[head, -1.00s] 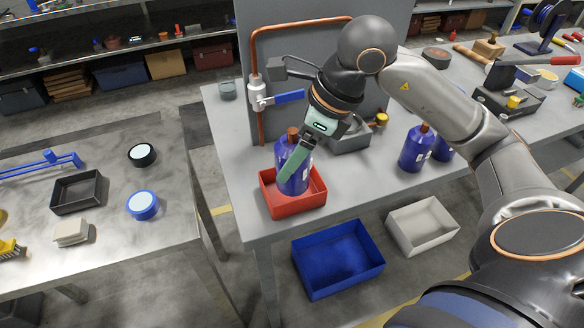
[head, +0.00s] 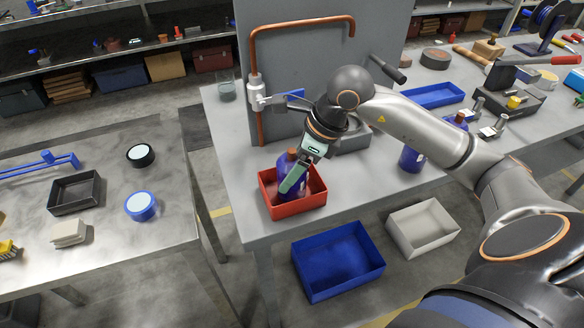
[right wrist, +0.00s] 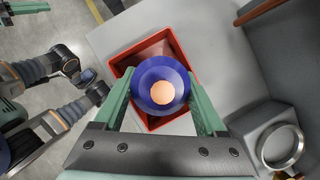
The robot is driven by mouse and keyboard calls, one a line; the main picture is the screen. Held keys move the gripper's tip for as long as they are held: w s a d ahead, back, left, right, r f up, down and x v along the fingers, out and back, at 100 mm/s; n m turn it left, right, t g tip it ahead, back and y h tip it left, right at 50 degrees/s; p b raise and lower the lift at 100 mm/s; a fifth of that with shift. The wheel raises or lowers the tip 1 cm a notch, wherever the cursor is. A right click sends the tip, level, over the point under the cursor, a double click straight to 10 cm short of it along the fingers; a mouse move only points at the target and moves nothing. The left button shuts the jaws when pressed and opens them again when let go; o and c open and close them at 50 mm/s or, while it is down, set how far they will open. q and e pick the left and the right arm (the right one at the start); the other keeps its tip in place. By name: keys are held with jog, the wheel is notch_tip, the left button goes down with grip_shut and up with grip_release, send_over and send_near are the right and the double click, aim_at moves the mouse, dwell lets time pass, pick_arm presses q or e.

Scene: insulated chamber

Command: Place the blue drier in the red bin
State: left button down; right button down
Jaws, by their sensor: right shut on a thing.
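The blue drier (head: 284,169) is a dark blue bottle with a brown cap. It stands inside the red bin (head: 292,209) at the front left of the bench. My right gripper (head: 292,178) is shut on it from above. In the right wrist view the blue drier (right wrist: 146,88) sits between the green fingers, with its cap in the middle. The red bin (right wrist: 120,65) shows around it. The bin's front wall hides the bottle's base, so I cannot tell whether it touches the floor.
Another blue bottle (head: 411,159) stands on the bench to the right, partly behind my arm. A copper pipe (head: 260,125) with a blue-handled valve rises behind the bin. A blue bin (head: 338,284) and a pale bin (head: 424,248) sit below the bench front.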

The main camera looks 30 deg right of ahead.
jog(key=shift+f, duration=0.15)
grip_release()
jog(key=shift+r, duration=0.3)
jog(key=v, duration=1.2)
jog(key=shift+p, duration=0.35)
jog(key=shift+f, duration=0.1)
